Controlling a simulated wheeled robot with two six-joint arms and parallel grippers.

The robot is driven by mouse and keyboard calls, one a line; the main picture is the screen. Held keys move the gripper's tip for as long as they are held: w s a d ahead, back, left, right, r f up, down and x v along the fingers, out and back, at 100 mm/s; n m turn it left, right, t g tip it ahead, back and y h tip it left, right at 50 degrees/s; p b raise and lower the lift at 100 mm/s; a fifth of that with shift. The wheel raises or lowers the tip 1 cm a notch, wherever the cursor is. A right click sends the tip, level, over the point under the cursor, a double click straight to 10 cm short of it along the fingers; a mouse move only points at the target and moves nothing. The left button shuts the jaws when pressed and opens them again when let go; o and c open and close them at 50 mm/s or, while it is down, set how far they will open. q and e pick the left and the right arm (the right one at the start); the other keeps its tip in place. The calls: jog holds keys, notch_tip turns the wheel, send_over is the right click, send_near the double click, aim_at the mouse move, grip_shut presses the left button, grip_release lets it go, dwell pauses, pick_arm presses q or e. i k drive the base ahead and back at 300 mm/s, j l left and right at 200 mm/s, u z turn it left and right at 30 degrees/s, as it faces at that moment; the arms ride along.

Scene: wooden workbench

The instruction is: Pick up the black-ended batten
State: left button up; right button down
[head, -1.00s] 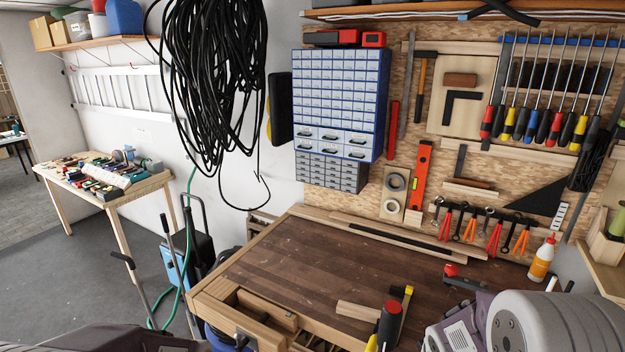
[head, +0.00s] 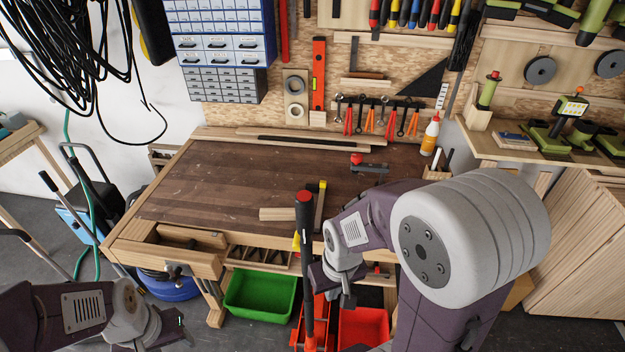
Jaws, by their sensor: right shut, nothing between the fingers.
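Long pale battens (head: 225,136) lie along the back edge of the wooden workbench (head: 190,190). A long black strip (head: 315,143) lies with them; I cannot tell whether it is part of a batten or a separate piece. A short pale wood piece (head: 277,214) lies near the front of the bench, its right end partly behind a black upright tool. No clearly black-ended batten can be made out. My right gripper (head: 346,297) is shut and empty, in front of the bench's front edge. My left gripper (head: 150,338) is low at the bottom left, partly cut off; its fingers are unclear.
A black upright tool with a red top (head: 305,215) stands at the bench front. A red-and-black tool (head: 368,166) and a glue bottle (head: 430,136) are on the right side. A green bin (head: 260,296) and a red bin (head: 363,327) are below. The bench's left half is clear.

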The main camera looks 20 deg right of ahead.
aim_at(277, 214)
jog(key=i+j+z, duration=0.15)
jog(key=j, duration=0.55)
jog(key=i+j+z, duration=0.1)
jog(key=j, duration=0.25)
jog(key=i+j+z, duration=0.15)
jog(key=i+j, duration=0.15)
jog(key=i+j+z, duration=0.1)
jog(key=j, duration=0.4)
jog(key=i+j+z, duration=0.15)
jog(key=j, duration=0.25)
jog(key=i+j+z, duration=0.1)
jog(key=i+j, duration=0.15)
jog(key=i, duration=0.15)
